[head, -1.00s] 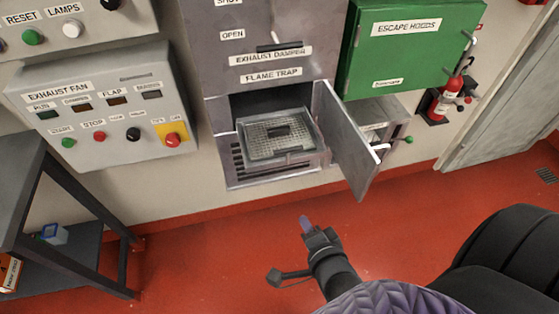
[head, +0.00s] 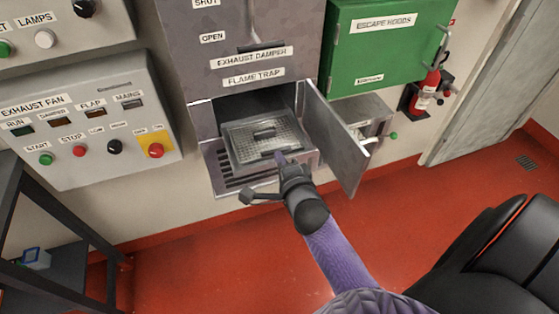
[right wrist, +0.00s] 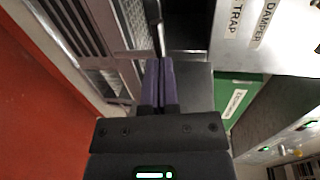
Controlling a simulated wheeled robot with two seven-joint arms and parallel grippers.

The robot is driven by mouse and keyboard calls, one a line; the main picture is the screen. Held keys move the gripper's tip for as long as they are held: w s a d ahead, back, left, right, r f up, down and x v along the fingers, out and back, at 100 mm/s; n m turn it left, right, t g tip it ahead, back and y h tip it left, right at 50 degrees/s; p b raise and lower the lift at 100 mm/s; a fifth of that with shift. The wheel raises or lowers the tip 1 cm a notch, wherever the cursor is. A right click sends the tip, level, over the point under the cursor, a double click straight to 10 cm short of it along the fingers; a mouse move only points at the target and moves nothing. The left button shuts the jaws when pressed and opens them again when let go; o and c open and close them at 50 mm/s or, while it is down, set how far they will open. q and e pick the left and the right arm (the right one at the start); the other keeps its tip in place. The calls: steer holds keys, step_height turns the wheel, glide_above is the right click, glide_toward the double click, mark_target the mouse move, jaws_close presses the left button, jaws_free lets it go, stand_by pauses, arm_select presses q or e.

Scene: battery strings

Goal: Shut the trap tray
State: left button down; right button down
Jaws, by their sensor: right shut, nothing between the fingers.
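The trap tray (head: 262,138) is a grey tray with a mesh top and a dark handle, in the opening under the "FLAME TRAP" label. It sticks out a little at the front. The flame trap door (head: 335,140) stands open to the right. My right gripper (head: 281,157) is shut and empty, its fingertips at the tray's front edge; I cannot tell for sure whether they touch it. In the right wrist view the closed purple fingers (right wrist: 159,82) point toward the mesh tray (right wrist: 135,25). My left gripper is not in view.
The open door stands close to the right of my right gripper. A grey box (head: 362,115) with a green knob sits beyond it under the green escape hoods cabinet (head: 385,45). A dark table (head: 65,215) stands at the left. The red floor (head: 200,260) in front is clear.

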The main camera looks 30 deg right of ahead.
steer(key=shift+w, duration=0.25)
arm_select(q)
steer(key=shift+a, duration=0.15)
